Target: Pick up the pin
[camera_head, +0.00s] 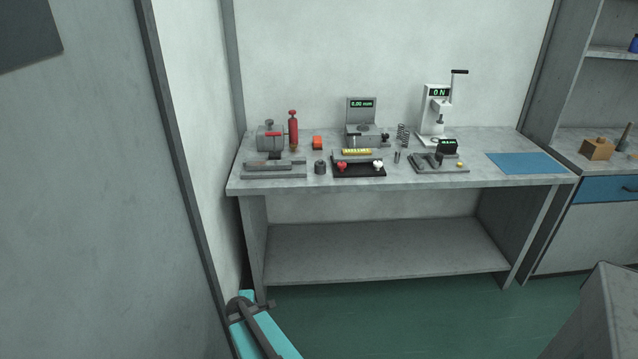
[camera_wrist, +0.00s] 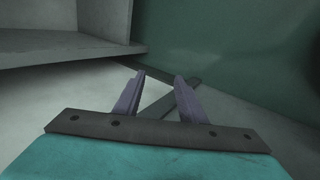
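A small grey upright cylinder (camera_head: 397,157), which looks like the pin, stands on the workbench (camera_head: 300,190) between the black fixture and the grey block fixture. It is small in the head view, so I cannot be sure it is the pin. My gripper (camera_wrist: 160,77) shows in the wrist view with its two fingers apart and nothing between them. It is away from the bench-top objects, and the wrist view shows floor and grey panels beyond the fingers. No pin shows in the wrist view.
A spring (camera_head: 403,134) stands behind the small cylinder. A black fixture (camera_head: 358,171) with red and white knobs, a dark cylinder (camera_head: 320,167), a red-handled device (camera_head: 271,137) and a white press (camera_head: 433,115) crowd the bench. A blue mat (camera_head: 525,163) lies bare at right.

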